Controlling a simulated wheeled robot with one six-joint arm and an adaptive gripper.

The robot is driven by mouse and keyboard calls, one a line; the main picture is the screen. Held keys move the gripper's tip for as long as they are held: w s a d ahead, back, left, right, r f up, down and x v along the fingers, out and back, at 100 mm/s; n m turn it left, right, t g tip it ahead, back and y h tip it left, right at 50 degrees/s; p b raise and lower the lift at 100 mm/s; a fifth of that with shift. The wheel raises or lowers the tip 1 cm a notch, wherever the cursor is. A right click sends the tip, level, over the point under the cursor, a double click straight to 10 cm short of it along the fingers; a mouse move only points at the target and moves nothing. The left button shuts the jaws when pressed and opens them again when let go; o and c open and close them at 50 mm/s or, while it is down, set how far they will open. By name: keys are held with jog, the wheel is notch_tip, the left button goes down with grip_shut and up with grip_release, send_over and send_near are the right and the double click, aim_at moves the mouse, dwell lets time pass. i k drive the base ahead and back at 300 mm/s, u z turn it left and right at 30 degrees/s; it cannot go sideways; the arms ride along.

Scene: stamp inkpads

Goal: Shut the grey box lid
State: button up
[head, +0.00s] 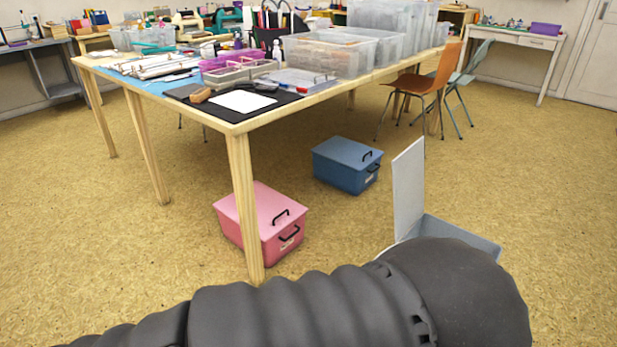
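The grey box (462,234) stands on the floor at the right of the head view. Its lid (409,190) is open and stands nearly upright along the box's left side. My dark arm crosses the bottom of the view and hides the near part of the box. My gripper is not visible, so its position relative to the lid cannot be seen.
A pink box (262,207) and a blue box (345,152), both with lids shut, sit on the floor left of the grey box. A wooden table (247,205) stands behind. An orange chair (428,82) is farther back. Floor to the right is clear.

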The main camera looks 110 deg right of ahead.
aim_at(407, 168)
jog(key=z, duration=2.35)
jog(key=i, duration=1.7)
jog(key=z, duration=3)
jog(key=k, duration=0.45)
jog(key=z, duration=1)
jog(key=i, duration=0.65)
jog(key=z, duration=0.05)
